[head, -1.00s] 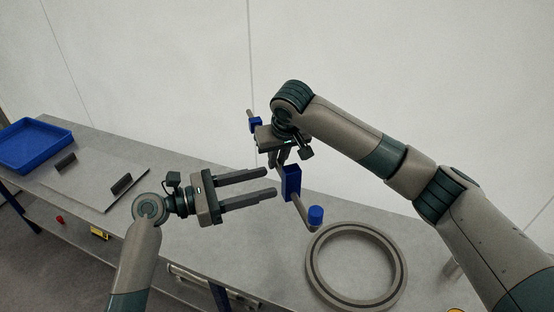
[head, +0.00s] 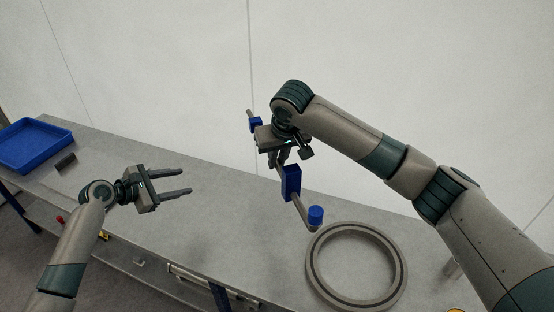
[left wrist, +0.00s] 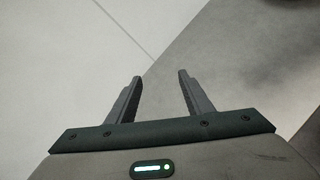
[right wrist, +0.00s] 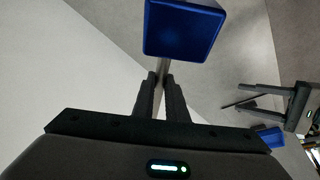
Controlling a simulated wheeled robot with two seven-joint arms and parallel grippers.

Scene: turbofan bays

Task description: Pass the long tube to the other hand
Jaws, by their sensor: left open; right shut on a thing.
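The long tube (head: 301,208) is grey and bent, with a blue block (head: 291,182) along it, a blue cap (head: 316,215) at its near end and a smaller blue block (head: 255,124) towards its far end. My right gripper (head: 281,161) is shut on the tube and holds it above the bench. The right wrist view shows the tube between its fingers (right wrist: 160,85) and the blue block just beyond. My left gripper (head: 189,182) is open and empty, well to the left of the tube. Its spread fingers (left wrist: 160,78) show nothing between them.
A grey ring (head: 318,283) lies on the bench (head: 230,235) at the right. A blue tray (head: 38,150) is at the far left end, with a small dark upright piece (head: 65,162) beside it. The middle of the bench is clear.

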